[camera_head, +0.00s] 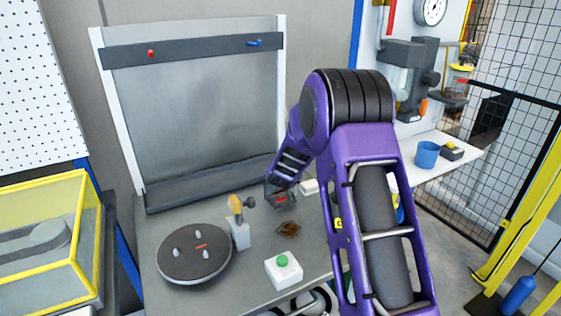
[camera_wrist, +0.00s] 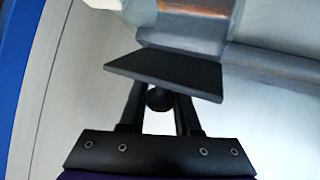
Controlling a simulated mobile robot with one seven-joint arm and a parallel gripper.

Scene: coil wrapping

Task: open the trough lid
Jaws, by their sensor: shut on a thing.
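My gripper (camera_head: 281,198) is low over the grey bench, right of the back panel's foot. In the wrist view my gripper (camera_wrist: 159,103) has its two dark fingers on either side of a small dark round knob (camera_wrist: 159,98). A flat dark plate (camera_wrist: 165,74) lies across the fingertips. It may be the trough lid, but I cannot tell for sure. A long dark grey trough-like ledge (camera_head: 205,187) runs along the foot of the panel. Its right end is close to my gripper. My arm hides part of the bench.
On the bench are a dark round turntable (camera_head: 194,257) with pegs, a white box with a green button (camera_head: 283,270), a yellow-topped stand (camera_head: 239,229) and a brown item (camera_head: 288,230). A yellow-framed case (camera_head: 45,240) is at left. A blue cup (camera_head: 426,154) stands on the right shelf.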

